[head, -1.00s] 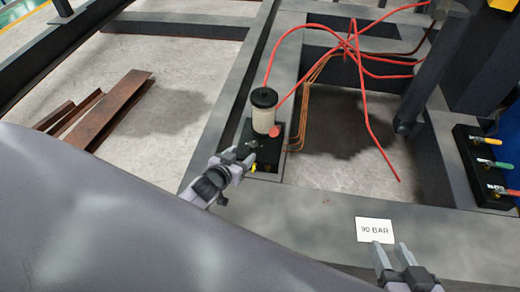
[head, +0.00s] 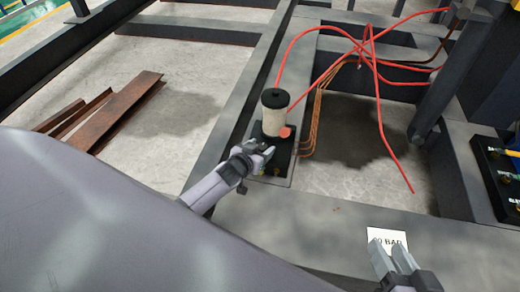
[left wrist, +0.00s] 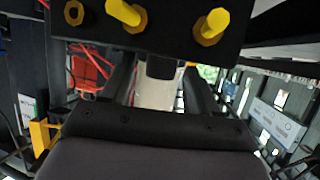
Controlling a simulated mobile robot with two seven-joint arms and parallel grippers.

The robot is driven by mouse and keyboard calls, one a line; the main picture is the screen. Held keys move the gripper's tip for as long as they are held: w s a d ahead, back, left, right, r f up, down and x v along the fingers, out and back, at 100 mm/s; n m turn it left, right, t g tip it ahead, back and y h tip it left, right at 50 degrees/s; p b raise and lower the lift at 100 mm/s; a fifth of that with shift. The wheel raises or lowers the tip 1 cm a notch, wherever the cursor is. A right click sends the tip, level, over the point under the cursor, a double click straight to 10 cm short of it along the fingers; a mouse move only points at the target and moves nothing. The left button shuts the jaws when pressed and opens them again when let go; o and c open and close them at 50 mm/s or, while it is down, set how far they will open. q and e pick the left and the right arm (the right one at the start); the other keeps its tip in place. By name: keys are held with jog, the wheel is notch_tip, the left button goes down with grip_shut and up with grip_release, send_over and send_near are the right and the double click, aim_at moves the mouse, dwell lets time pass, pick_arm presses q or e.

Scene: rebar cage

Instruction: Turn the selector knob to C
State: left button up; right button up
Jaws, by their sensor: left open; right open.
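A black block (head: 283,168) on the grey frame carries a cream cylinder with a black cap (head: 274,118), a red round part (head: 286,132) and small yellow fittings. My left gripper (head: 264,147) is open over the block, in front of the cylinder. I cannot tell whether it touches anything. I cannot make out a selector knob or its letter marks. The left wrist view shows a dark block (left wrist: 180,40) with yellow fittings (left wrist: 212,26) close up at the top. My right gripper (head: 393,256) is open and empty over the lower right of the frame.
Red hoses (head: 375,85) loop above the block. Copper pipes (head: 313,115) run beside it. A black block with coloured handles (head: 495,180) stands at right. Rusty beams (head: 115,110) lie at left.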

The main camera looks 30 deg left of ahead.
pick_arm(q)
jog(key=c, duration=1)
